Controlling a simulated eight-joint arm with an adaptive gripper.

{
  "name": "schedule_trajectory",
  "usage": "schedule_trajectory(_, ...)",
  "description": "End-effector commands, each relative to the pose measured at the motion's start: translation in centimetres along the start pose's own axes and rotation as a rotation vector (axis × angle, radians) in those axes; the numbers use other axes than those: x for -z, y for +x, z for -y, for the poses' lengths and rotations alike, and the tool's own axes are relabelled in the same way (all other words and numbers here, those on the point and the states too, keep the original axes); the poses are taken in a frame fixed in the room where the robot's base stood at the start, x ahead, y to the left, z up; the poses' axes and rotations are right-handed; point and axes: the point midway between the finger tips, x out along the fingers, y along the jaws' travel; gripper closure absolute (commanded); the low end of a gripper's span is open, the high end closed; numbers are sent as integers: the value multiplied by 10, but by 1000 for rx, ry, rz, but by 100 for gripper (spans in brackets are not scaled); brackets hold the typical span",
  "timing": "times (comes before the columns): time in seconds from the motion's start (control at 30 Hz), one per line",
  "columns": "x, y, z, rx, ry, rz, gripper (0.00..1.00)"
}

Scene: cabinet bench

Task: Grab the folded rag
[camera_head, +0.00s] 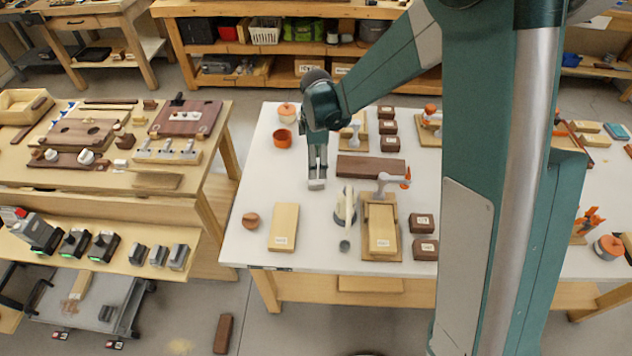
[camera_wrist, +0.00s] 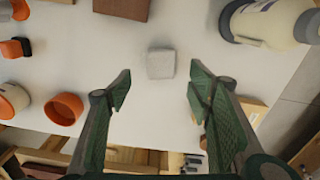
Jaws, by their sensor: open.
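The folded rag is a small pale grey square block-like thing (camera_wrist: 160,64) lying on the white table top. In the wrist view it is just beyond my fingertips and centred between them. My gripper (camera_wrist: 160,88) is open, with a finger on each side and nothing between the tips. In the head view my gripper (camera_head: 317,168) points down over the left part of the white table, and the rag (camera_head: 316,184) shows right at its tips. I cannot tell the exact height gap there.
In the wrist view a cream bottle-like thing (camera_wrist: 268,22) lies to the upper right, and an orange pot (camera_wrist: 64,108) is at left. A brown block (camera_wrist: 122,8) is at the top. In the head view a wooden board (camera_head: 284,222) is nearer. The table right around the rag is clear.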

Motion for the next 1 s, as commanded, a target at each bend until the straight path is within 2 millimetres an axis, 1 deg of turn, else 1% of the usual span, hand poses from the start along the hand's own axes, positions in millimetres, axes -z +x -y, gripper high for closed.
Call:
schedule_trajectory(0.23, 0, 2, 0, 0, 1, 0, 49)
schedule_trajectory(0.5, 0, 22, 0, 0, 1, 0, 49)
schedule_trajectory(0.6, 0, 26, 0, -1, 1, 0, 49)
schedule_trajectory(0.87, 0, 26, 0, 0, 1, 0, 49)
schedule_trajectory(1.0, 0, 29, 0, 0, 1, 0, 49)
